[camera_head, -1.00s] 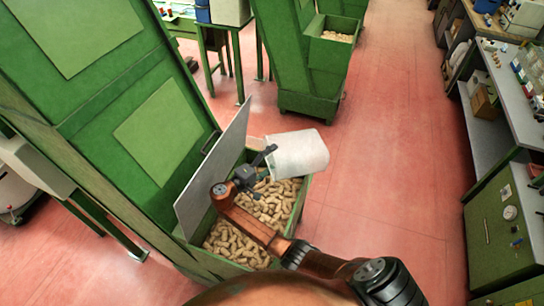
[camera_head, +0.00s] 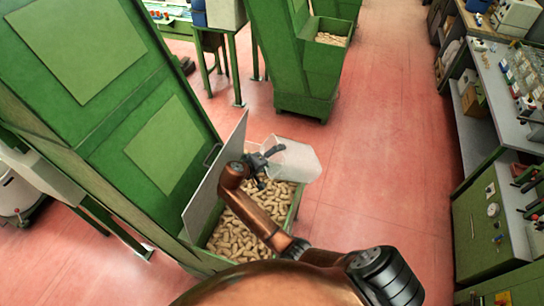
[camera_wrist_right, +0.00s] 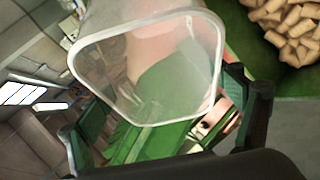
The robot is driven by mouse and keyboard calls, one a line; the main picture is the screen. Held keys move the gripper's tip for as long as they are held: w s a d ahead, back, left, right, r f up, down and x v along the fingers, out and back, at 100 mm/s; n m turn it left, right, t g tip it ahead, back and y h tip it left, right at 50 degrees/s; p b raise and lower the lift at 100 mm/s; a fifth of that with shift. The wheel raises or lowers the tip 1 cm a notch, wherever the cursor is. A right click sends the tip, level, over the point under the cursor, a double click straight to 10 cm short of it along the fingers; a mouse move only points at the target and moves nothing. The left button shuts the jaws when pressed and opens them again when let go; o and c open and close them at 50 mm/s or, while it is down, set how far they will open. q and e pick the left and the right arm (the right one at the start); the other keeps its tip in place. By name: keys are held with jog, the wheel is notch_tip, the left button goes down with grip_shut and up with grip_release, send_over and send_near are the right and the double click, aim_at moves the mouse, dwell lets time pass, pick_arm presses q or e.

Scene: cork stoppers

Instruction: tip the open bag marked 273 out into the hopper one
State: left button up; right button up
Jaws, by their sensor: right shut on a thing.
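A whitish translucent bag (camera_head: 297,162) is held on its side by my right gripper (camera_head: 266,157) over the far end of the hopper (camera_head: 294,208). The hopper is a green open bin filled with tan corks. In the right wrist view the bag (camera_wrist_right: 150,65) shows a rounded pale rim, and I see through it; no corks show inside. The right gripper's dark fingers (camera_wrist_right: 160,118) are on either side of the bag. No number is readable on the bag or the hopper. My left gripper is not in view.
A grey raised panel (camera_head: 214,185) stands along the hopper's left side, by a tall green cabinet (camera_head: 110,110). Another green bin of corks (camera_head: 330,40) stands farther back. A workbench (camera_head: 500,100) runs along the right. The red floor (camera_head: 385,140) between is clear.

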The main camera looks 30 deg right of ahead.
notch_tip(320, 180, up, 11)
jog(key=d+m+t+y+p, duration=0.1)
jog(key=m+y+p, duration=0.2)
jog(key=y, duration=0.6)
jog(key=shift+d+y, duration=0.15)
jog(key=shift+y, duration=0.25)
jog(key=shift+s+f, duration=0.1)
